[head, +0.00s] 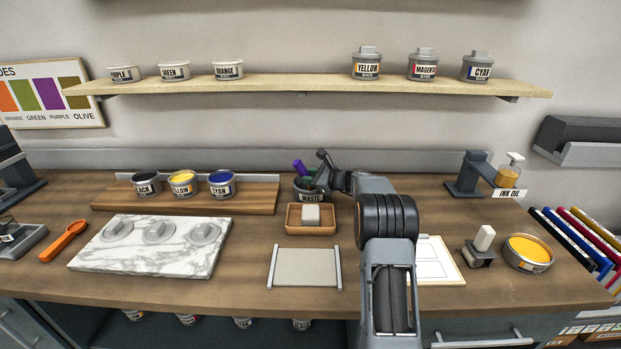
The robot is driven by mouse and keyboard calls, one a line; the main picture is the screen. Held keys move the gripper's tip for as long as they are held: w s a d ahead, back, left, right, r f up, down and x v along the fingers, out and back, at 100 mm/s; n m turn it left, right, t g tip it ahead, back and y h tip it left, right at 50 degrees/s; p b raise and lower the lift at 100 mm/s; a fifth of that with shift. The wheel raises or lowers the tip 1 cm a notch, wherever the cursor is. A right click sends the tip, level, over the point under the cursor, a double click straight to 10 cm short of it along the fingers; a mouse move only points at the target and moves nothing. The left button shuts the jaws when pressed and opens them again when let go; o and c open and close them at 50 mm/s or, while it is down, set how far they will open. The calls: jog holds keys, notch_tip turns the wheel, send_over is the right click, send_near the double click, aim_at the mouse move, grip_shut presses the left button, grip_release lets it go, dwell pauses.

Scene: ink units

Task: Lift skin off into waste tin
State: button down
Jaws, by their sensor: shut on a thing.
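My gripper (321,172) is at the waste tin (308,194), reaching in from the right with its jaws over the tin's rim. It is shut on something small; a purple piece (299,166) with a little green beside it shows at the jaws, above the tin. My jaws partly hide this piece, and I cannot tell whether it is the skin. Open tins labelled black (146,184), yellow (184,183) and cyan (222,183) stand on a wooden board to the left. Another open tin of yellow ink (527,252) stands at the right.
A wooden tray with a pale block (311,214) sits just in front of the waste tin. Three grey lids lie on the marble slab (150,262). An orange spoon-like tool (64,240) is further left. The ink oil dispenser (470,180) stands back right. My arm hides some bench.

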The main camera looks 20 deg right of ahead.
notch_tip(320, 180, up, 12)
jog(key=p, duration=0.7)
jog(key=shift+f+p, duration=0.2)
jog(key=shift+p, duration=0.2)
